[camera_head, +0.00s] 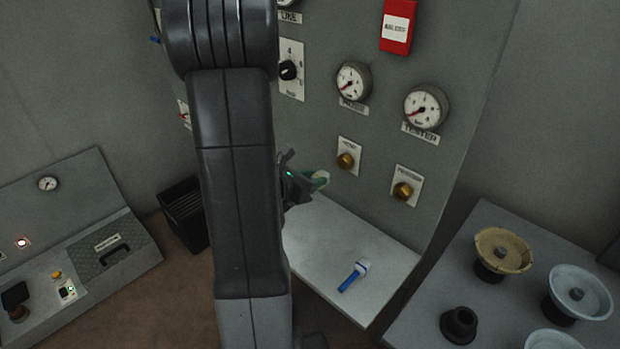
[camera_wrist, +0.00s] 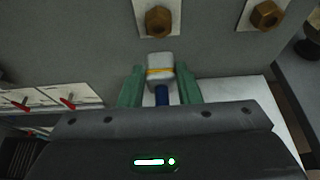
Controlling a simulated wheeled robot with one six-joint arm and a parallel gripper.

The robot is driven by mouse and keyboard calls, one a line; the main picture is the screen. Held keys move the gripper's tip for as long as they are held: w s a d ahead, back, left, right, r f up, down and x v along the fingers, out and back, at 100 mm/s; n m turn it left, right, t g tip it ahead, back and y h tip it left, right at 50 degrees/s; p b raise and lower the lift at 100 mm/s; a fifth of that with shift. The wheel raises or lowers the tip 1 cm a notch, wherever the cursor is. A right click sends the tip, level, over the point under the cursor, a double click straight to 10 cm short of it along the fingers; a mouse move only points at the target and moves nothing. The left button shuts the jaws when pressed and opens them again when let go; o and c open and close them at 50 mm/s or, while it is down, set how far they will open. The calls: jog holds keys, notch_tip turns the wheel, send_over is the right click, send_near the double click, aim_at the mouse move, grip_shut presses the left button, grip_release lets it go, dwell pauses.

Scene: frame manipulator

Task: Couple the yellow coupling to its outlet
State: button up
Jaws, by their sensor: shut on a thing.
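My gripper (camera_head: 312,182) is shut on the yellow coupling, a pale grey head with a yellow band and a blue stem. In the wrist view the coupling (camera_wrist: 160,66) stands between the two green fingers (camera_wrist: 160,90), its head pointing toward the panel. Two brass outlets are on the panel: a left one (camera_head: 346,161) and a right one (camera_head: 403,191). In the wrist view the left outlet (camera_wrist: 159,20) is almost straight beyond the coupling, with a gap in the picture; the right outlet (camera_wrist: 266,14) is off to the right. Their labels are unreadable.
A second coupling with a blue stem (camera_head: 353,276) lies on the white shelf (camera_head: 315,240) below the panel. Gauges (camera_head: 425,107) and a red box (camera_head: 397,27) are above the outlets. Handwheels (camera_head: 502,252) stand on a grey bench at right. My arm hides part of the panel.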

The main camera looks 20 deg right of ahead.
aim_at(325, 171)
jog(key=shift+w+d+p, duration=0.15)
jog(key=shift+w+d, duration=0.3)
jog(key=shift+d, duration=0.35)
jog(key=shift+w+d+p, duration=0.1)
jog(key=shift+w+d, duration=0.35)
jog(key=shift+d, duration=0.3)
jog(key=shift+w+d+p, duration=0.15)
jog(key=shift+w+d, duration=0.3)
jog(key=shift+d, duration=0.35)
jog(key=shift+b, duration=1.15)
jog(key=shift+w+d, duration=0.3)
jog(key=shift+d, duration=0.2)
dwell(0.8)
jog(key=o, duration=1.2)
jog(key=shift+c, duration=0.2)
jog(key=v, duration=1.3)
jog(key=shift+s+a+r, duration=0.15)
jog(key=shift+s+a, duration=0.05)
jog(key=shift+a, duration=0.15)
jog(key=shift+x, duration=6.05)
